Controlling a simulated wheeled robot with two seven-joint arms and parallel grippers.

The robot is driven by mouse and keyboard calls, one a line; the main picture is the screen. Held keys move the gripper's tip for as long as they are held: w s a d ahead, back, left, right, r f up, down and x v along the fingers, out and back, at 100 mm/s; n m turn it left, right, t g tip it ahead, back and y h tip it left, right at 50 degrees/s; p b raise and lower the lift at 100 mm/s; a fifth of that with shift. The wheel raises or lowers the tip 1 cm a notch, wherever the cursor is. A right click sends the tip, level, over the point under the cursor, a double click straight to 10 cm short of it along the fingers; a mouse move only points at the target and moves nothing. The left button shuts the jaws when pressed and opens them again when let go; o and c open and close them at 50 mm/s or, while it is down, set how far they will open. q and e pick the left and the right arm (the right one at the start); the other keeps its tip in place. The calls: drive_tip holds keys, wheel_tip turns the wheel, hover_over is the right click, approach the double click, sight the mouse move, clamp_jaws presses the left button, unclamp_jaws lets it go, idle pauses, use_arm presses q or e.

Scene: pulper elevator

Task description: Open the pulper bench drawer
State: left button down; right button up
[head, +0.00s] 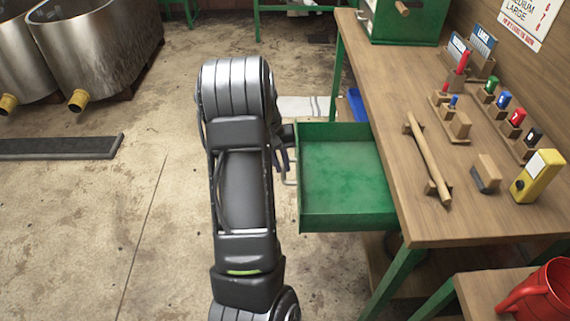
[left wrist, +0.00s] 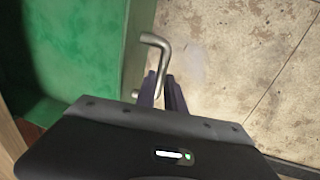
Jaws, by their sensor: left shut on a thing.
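The green pulper bench drawer (head: 342,165) is pulled well out from the left side of the wooden bench (head: 400,110), and its inside looks empty. Its bent metal handle (head: 290,181) is on the drawer's left face. My left gripper (head: 284,150) is at that handle, partly hidden behind my own arm. In the left wrist view, the two dark fingers (left wrist: 162,82) are shut on the handle (left wrist: 154,45), with the green drawer (left wrist: 105,60) to their left. My right gripper is not in view.
The bench top holds a wooden stick (head: 428,160), a yellow meter (head: 538,176) and several coloured markers. A red can (head: 543,300) stands at lower right. Metal tanks (head: 95,45) stand at upper left. The concrete floor left of my arm is mostly clear.

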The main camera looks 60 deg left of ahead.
use_arm(q)
drive_tip(key=c, duration=1.4)
unclamp_jaws()
drive_tip(key=shift+c, duration=0.2)
wheel_tip(320, 180, up, 8)
drive_tip(key=s, duration=0.1)
drive_tip(key=shift+a+f, duration=0.15)
drive_tip(key=shift+a, duration=0.25)
drive_tip(key=shift+s, duration=0.1)
